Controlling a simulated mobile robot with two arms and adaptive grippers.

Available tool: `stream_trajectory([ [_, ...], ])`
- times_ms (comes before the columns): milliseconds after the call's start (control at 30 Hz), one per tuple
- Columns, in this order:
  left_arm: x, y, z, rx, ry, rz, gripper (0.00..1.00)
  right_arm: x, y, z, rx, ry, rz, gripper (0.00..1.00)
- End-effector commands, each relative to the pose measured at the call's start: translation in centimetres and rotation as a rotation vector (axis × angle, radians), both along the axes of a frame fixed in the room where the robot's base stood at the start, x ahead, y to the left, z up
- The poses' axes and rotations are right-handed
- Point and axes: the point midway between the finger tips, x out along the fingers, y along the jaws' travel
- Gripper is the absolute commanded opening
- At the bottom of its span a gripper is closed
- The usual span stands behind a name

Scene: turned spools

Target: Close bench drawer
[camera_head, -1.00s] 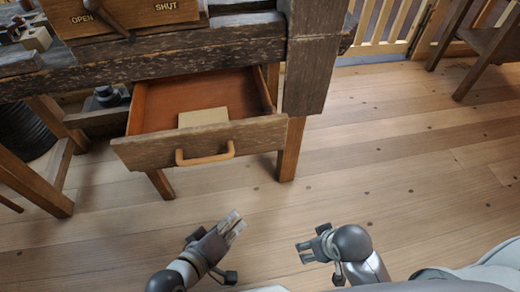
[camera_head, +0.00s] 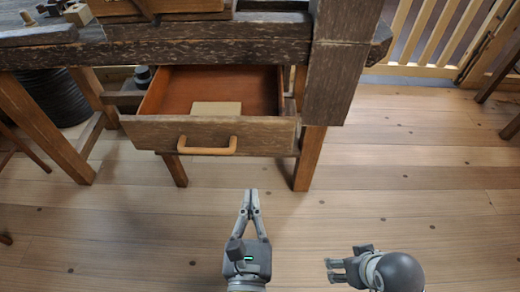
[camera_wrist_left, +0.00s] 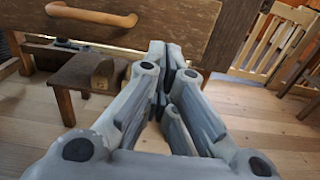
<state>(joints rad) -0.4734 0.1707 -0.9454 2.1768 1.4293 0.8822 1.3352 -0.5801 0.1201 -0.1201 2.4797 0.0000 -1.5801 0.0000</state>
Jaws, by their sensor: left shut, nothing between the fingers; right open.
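The bench drawer (camera_head: 262,134) is pulled out under the wooden bench, with a light block (camera_head: 216,108) lying inside it. Its orange-brown handle (camera_head: 207,150) is on the front panel and also shows in the left wrist view (camera_wrist_left: 90,14). My left gripper (camera_head: 251,192) is shut and empty, pointing toward the drawer front, below and right of the handle and apart from it. In the left wrist view its fingers (camera_wrist_left: 172,50) are together, in front of the drawer panel. My right gripper (camera_head: 330,270) is open and empty, lower right, away from the drawer.
The bench (camera_head: 200,45) stands over the drawer, with a thick post (camera_head: 340,70) to its right and legs (camera_head: 310,158) below. A slatted wooden railing (camera_head: 425,35) is at the back right. The plank floor (camera_head: 420,170) in front and to the right is clear.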

Motion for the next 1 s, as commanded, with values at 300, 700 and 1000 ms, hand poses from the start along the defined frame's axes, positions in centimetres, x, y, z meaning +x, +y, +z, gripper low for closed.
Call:
stream_trajectory([
  [300,4.4,0.1,0.1,-0.005,-0.002,0.006,0.0,0.0,0.0,0.3,0.0,0.0,0.0,0.75],
  [700,11.9,0.0,0.1,-0.003,-0.001,0.003,0.0,0.0,0.0,0.3,0.0,0.0,0.0,0.75],
  [1000,13.9,0.1,0.0,-0.002,0.002,0.004,0.0,0.0,0.0,0.2,0.0,0.001,0.0,0.75],
])
